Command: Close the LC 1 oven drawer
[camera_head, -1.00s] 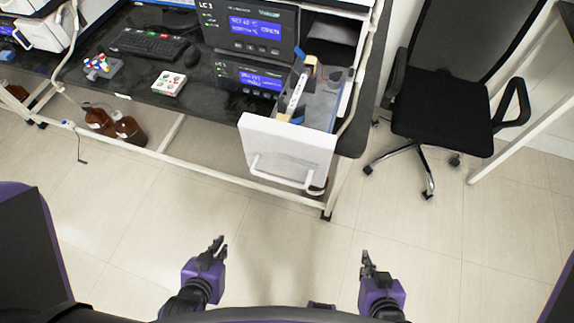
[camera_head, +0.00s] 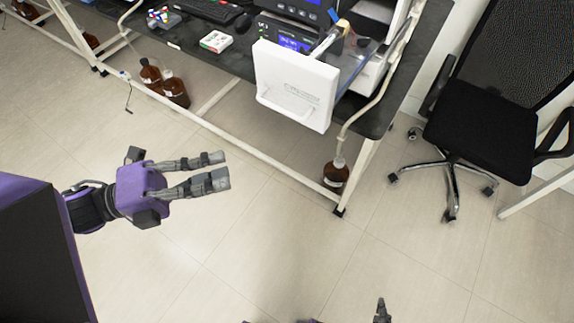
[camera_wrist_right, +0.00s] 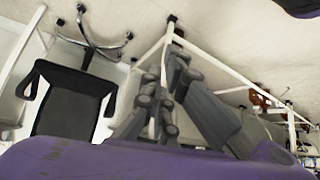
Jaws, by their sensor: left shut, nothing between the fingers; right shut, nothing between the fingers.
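The oven drawer (camera_head: 297,85) stands pulled out from the column stack beside the monitors, its white front facing me with a handle along its lower part. Clear side walls run back from it, and a column-like part with blue and yellow ends lies inside. My left gripper (camera_head: 220,168) is shut and empty, in front of the bench, low and left of the drawer, apart from it. My right gripper (camera_head: 382,312) shows only as a fingertip at the bottom edge; in the right wrist view its shut, empty fingers (camera_wrist_right: 165,105) point toward the bench legs.
A black office chair (camera_head: 480,135) stands right of the bench. Brown bottles (camera_head: 172,88) stand under the bench, and another bottle (camera_head: 336,174) hangs or stands by the bench's right leg. A keyboard (camera_head: 212,10) lies on the bench. The floor in front is clear.

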